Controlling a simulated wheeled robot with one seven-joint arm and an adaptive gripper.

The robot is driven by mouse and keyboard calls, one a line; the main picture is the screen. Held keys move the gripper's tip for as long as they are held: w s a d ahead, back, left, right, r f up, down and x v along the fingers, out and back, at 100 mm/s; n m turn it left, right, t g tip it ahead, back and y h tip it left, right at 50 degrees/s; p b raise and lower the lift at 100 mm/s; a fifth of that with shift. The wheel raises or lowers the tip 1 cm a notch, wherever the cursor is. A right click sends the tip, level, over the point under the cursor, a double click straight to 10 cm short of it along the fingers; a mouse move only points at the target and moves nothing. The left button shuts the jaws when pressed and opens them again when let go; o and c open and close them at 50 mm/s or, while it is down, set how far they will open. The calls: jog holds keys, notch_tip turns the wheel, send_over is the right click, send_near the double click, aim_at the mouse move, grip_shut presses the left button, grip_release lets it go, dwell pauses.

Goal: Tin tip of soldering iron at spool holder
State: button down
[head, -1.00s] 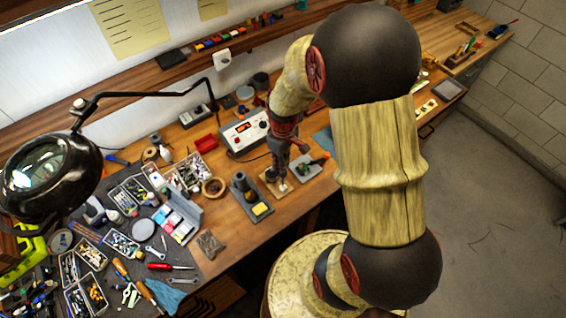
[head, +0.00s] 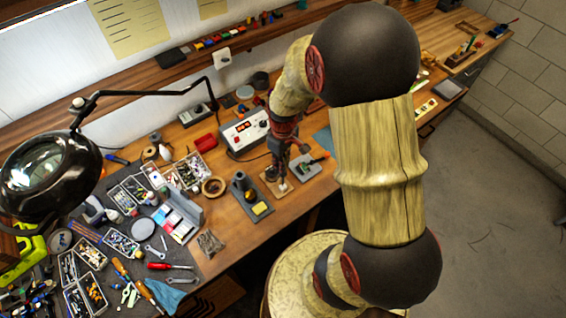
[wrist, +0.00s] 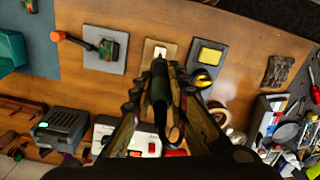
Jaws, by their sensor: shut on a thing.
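My gripper (wrist: 160,82) is shut on the soldering iron (wrist: 160,95), whose dark handle lies between the fingers in the wrist view. In the head view my gripper (head: 281,158) hangs over the bench, pointing down. The spool holder (wrist: 149,47), a small wooden base with a white part, lies just beyond the iron's front end in the wrist view. In the head view the spool holder (head: 268,184) is right below my gripper and partly covered by it. The iron's tip is too small to make out, so I cannot tell whether it touches the solder.
An iron stand with a yellow sponge (head: 260,209) is left of the spool holder. A grey pad (head: 305,167) with a green part is to its right. The white soldering station (head: 245,131) stands behind. Boxes and tools crowd the bench's left side.

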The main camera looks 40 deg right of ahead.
jog(key=shift+f, duration=0.4)
dwell(3.4)
jog(key=shift+r, duration=0.1)
dwell(0.7)
